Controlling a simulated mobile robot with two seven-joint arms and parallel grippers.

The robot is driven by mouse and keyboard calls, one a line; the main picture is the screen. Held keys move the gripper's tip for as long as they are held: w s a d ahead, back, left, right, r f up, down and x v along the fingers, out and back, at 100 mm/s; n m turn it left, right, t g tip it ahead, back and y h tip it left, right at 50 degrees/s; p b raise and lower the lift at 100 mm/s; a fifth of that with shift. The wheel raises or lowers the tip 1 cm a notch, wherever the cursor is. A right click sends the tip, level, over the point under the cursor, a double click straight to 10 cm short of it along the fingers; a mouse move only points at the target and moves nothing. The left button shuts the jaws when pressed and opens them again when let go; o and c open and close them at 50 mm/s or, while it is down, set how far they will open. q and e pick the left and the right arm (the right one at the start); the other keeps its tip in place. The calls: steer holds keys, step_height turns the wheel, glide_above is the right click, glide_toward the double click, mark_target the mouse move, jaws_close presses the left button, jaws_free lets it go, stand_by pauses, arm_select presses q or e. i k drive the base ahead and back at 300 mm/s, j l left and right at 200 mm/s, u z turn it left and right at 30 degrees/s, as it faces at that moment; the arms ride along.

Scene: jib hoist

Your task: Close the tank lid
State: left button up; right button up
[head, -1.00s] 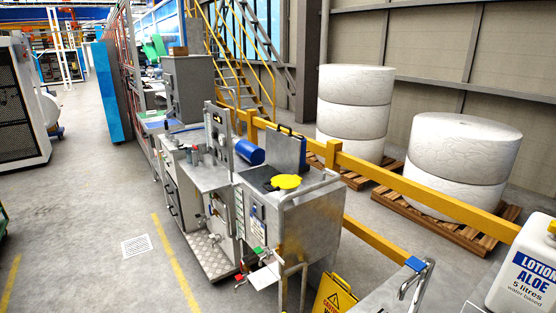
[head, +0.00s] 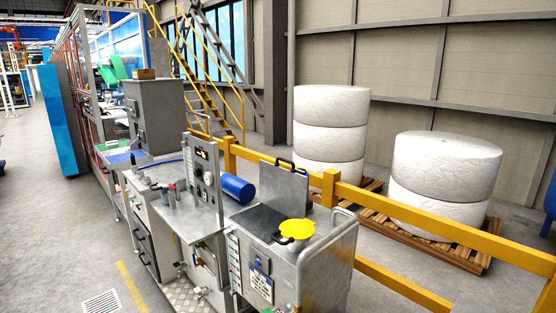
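The tank (head: 290,263) is a steel box at the lower middle of the head view. Its lid (head: 282,190) is a grey panel with a dark handle (head: 294,168) on its top edge, and it stands raised, close to upright, at the back of the tank top. A yellow round piece (head: 297,229) sits on the tank top in front of the lid, near a dark area that may be the opening. Neither of my grippers shows in the head view.
A steel bench (head: 175,200) with small tools and a gauge panel adjoins the tank on the left. A blue cylinder (head: 237,188) lies behind it. A yellow rail (head: 400,230) runs behind the tank. Open floor (head: 60,225) lies to the left.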

mark_target(284, 190)
steer(key=i+j, duration=0.25)
steer(key=i+j+z, duration=0.1)
steer(key=j, duration=0.3)
steer(key=i+j, duration=0.35)
steer(key=z, duration=0.05)
